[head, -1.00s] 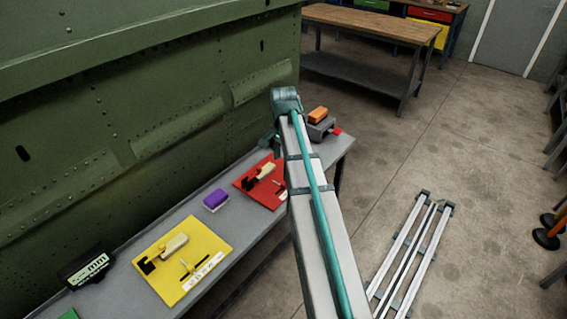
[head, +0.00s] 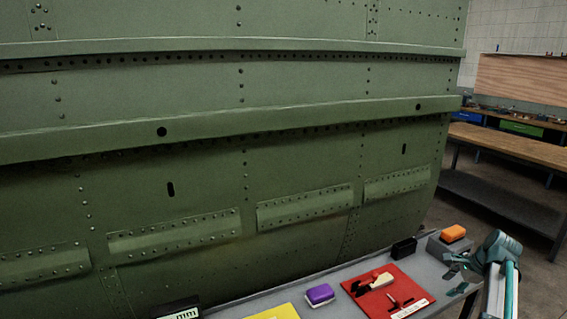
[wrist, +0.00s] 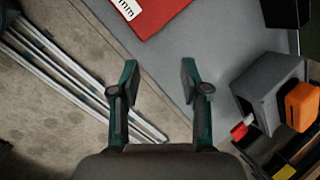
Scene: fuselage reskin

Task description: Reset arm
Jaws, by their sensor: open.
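My gripper (wrist: 159,80) is open and empty in the wrist view, with its two teal fingers spread apart. It hangs over the edge of the grey bench (wrist: 185,50), partly above the floor. In the head view my gripper (head: 459,276) is at the lower right, near the bench's right end. The red board (head: 388,291) with a tool on it lies to its left. The red board also shows at the top of the wrist view (wrist: 160,12), apart from the fingers. The fingers touch nothing that I can see.
A grey block with an orange item (head: 453,233) stands at the bench's far right end, close to my gripper. A black item (head: 404,248) and a purple block (head: 320,294) are on the bench. The green fuselage panel (head: 200,160) rises behind. Floor rails (wrist: 70,75) lie below.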

